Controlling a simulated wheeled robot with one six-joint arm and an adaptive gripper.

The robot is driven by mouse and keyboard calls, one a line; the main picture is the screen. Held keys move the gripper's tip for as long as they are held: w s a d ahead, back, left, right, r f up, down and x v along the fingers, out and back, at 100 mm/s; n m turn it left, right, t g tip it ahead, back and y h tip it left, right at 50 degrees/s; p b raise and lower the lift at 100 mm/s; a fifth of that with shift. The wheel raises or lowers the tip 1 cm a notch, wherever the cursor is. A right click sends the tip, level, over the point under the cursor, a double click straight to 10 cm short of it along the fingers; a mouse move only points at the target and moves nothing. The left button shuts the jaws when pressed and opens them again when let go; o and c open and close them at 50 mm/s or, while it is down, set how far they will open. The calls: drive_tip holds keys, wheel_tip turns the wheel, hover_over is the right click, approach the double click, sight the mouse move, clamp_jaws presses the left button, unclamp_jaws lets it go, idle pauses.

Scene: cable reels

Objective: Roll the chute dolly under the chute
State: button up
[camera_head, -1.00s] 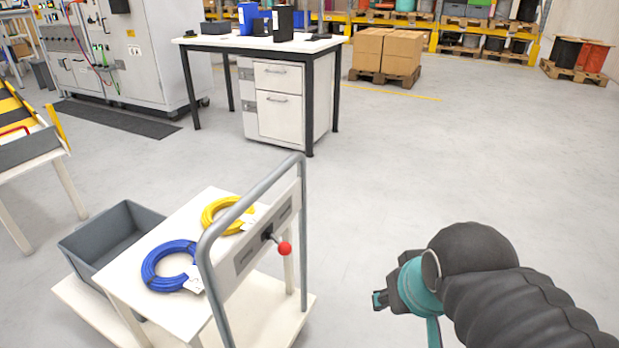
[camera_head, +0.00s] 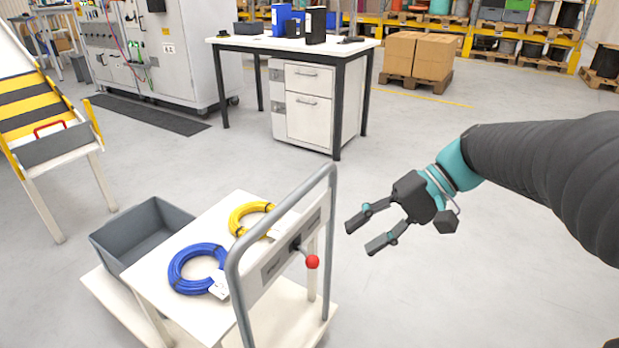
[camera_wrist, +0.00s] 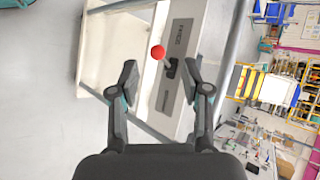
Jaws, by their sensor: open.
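The chute dolly (camera_head: 190,245) stands at the lower left in the head view, a white cart with a grey tube handle (camera_head: 238,260). A lever with a red knob (camera_head: 312,262) sticks out of the panel under the handle; the red knob also shows in the wrist view (camera_wrist: 158,52). The chute (camera_head: 50,112), with yellow and black stripes and a grey end flap, stands at the left, apart from the dolly. My gripper (camera_head: 358,236) is open and empty, to the right of the handle. In the wrist view the knob lies beyond and between my open fingers (camera_wrist: 160,85).
A blue coil (camera_head: 183,277) and a yellow coil (camera_head: 240,213) lie on the dolly's top, with a grey bin (camera_head: 140,235) beside them. A table (camera_head: 290,44) with drawers stands behind. Boxes on a pallet (camera_head: 415,55) are farther back. Floor between dolly and chute is clear.

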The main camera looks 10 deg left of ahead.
sight(298, 199)
drive_tip(key=w+a+r+n+g+y, duration=0.1)
drive_tip(key=w+r+g+y, duration=0.15)
drive_tip(key=w, duration=0.25)
drive_tip(key=w+a+r+n+g+y, duration=0.1)
drive_tip(key=w+y, duration=0.2)
drive_tip(key=w, duration=0.1)
drive_tip(key=shift+t, duration=0.25)
drive_tip(key=p+x, duration=0.1)
drive_tip(key=x, duration=1.2)
clamp_jaws()
